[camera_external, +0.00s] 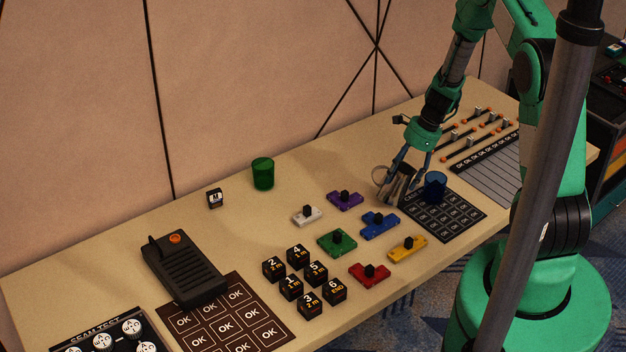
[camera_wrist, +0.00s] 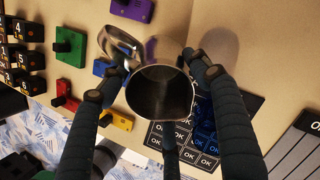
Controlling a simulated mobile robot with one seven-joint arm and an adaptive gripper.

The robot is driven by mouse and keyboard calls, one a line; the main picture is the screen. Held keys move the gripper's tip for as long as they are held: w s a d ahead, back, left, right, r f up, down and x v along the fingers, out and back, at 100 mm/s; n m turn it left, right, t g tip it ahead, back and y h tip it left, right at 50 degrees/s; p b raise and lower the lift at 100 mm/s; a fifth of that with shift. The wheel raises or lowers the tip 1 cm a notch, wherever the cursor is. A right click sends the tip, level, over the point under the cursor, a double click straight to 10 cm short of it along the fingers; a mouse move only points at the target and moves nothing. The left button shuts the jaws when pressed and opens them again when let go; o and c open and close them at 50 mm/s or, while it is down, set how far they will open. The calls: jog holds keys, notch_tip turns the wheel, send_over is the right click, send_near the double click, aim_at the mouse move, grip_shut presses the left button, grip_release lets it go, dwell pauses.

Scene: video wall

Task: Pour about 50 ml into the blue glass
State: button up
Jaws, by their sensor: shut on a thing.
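A metal pitcher (camera_external: 391,190) with a loop handle is held at the right part of the table, in front of my arm. My gripper (camera_external: 408,172) is shut on it, with fingers on both sides of its body in the wrist view (camera_wrist: 158,85). That view looks into the pitcher's dark mouth (camera_wrist: 160,93); I cannot tell how much liquid is inside. The blue glass (camera_external: 434,186) stands upright just right of the pitcher, by the dark OK mat (camera_external: 445,215). In the wrist view the glass is mostly hidden by the pitcher and a finger. No stream of liquid shows.
A green glass (camera_external: 262,173) stands further left. Coloured blocks with black knobs, including a blue one (camera_external: 379,225), lie left of the pitcher. Black numbered cubes (camera_external: 292,288) and a black pedal-like device (camera_external: 183,268) are further left. Sliders (camera_external: 470,133) lie behind on the right.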

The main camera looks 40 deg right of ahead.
jog(key=shift+w+a+g+h+p, duration=0.35)
jog(key=shift+a+g+h+p, duration=0.35)
jog(key=shift+p, duration=2.95)
jog(key=h+p, duration=0.1)
jog(key=p, duration=0.4)
jog(key=shift+w+a+f, duration=0.15)
jog(key=shift+w, duration=0.05)
jog(key=shift+w+a+f+g+h+p, duration=0.2)
jog(key=shift+f+g+h+p, duration=0.3)
jog(key=shift+p, duration=1.3)
